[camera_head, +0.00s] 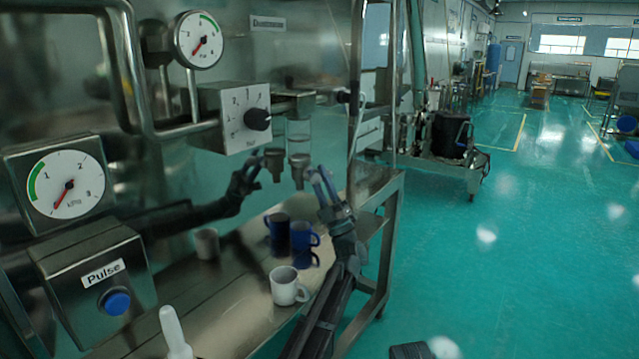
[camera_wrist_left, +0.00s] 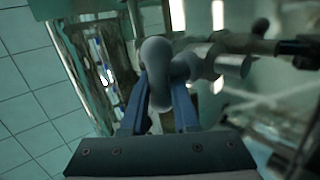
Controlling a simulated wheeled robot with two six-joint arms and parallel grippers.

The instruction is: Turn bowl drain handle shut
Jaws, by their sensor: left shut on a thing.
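My left gripper (camera_head: 319,176), with blue fingers, is raised beside the metal drain spout (camera_head: 300,166) under the clear vessel on the steel machine. In the left wrist view my left gripper (camera_wrist_left: 160,92) is shut on a grey rounded handle (camera_wrist_left: 157,58), which sits between its fingers. The handle joins a metal pipe fitting (camera_wrist_left: 205,64) to its right. The fingers hide part of the handle, and its exact angle is hard to tell. In the head view I cannot make out the handle clearly. My right gripper is not in view.
A white mug (camera_head: 284,289) and a blue mug (camera_head: 303,238) stand on the steel shelf below. A dial box (camera_head: 236,117), gauges (camera_head: 198,40) and a Pulse button box (camera_head: 98,285) are to the left. The shiny panel mirrors my arm. Open green floor (camera_head: 500,260) lies right.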

